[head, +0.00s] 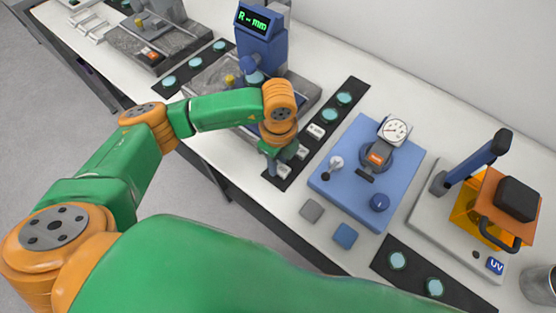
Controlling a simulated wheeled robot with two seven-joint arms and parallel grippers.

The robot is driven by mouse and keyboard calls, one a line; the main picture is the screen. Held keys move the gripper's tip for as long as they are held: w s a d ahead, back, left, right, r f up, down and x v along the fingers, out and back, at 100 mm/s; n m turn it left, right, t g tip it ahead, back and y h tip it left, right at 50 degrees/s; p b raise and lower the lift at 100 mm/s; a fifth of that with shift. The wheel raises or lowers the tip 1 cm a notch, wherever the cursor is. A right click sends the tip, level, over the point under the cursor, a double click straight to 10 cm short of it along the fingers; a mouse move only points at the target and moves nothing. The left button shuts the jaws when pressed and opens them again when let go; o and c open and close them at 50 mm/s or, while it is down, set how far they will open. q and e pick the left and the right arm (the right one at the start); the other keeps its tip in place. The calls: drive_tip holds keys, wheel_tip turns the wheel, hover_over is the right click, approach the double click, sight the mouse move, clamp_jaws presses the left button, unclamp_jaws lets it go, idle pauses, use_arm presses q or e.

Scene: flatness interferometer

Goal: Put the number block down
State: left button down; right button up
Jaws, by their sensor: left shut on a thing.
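My left gripper (274,167) points down over the dark strip (347,97) in the middle of the bench. It is shut on a small white number block (284,171), which shows beside the fingers at the strip's near end. The wrist hides part of the grip, and I cannot tell whether the block touches the strip. My right gripper is out of view.
Teal discs (344,98) lie farther along the strip. A blue display unit (259,32) stands behind my wrist. Grey and blue square tiles (345,236) lie near the front edge. A UV unit (495,200) is at right.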

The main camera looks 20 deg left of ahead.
use_arm(q)
drive_tip(key=shift+f, duration=0.35)
drive_tip(key=shift+s+d, duration=0.1)
drive_tip(key=shift+s, duration=0.05)
drive_tip(key=c, duration=0.6)
unclamp_jaws()
drive_tip(key=shift+f, duration=0.1)
